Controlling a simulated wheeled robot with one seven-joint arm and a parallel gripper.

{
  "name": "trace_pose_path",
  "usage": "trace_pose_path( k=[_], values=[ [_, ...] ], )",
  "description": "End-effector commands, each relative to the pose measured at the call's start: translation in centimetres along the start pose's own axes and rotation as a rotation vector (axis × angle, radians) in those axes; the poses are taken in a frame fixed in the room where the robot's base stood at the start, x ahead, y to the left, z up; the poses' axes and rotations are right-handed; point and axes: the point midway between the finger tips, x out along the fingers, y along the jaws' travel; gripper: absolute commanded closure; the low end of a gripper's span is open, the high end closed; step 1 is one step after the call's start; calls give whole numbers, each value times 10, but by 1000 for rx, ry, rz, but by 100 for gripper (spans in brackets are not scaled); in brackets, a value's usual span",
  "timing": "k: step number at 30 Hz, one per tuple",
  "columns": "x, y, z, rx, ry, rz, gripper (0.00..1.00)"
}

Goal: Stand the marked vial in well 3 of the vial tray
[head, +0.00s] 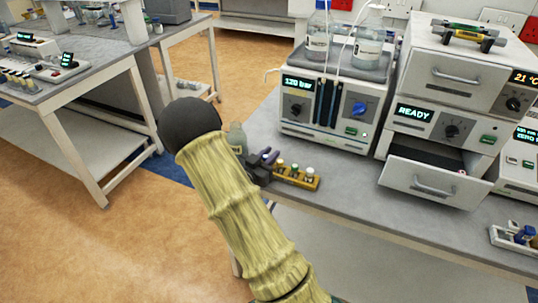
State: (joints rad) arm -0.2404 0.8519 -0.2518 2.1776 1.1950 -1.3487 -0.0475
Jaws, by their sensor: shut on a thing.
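My gripper (264,163) is at the left end of a small orange tray (301,184) on the bench, seen past my arm in the head view. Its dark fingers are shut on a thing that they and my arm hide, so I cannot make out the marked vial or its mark. The orange tray, which looks like the vial tray, holds several small vials with green, yellow and white caps, such as a white-capped vial (310,172). The well numbers are too small to read. I cannot tell whether the fingers touch the tray.
A pump unit (337,112) bearing two bottles stands behind the tray. To the right, an open drawer (432,190) juts out under the "READY" unit (440,128). A white rack (507,240) with blue-topped vials lies at the right edge. Bench in front of the drawer is clear.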

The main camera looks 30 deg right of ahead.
Motion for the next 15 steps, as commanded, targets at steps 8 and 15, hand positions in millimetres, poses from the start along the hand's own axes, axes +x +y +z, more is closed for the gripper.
trace_pose_path(
  k=[8, 15],
  values=[
    [1, 1, 2, 0, 0, 2, 59],
    [1, 1, 1, 0, 0, 2, 59]
  ],
)
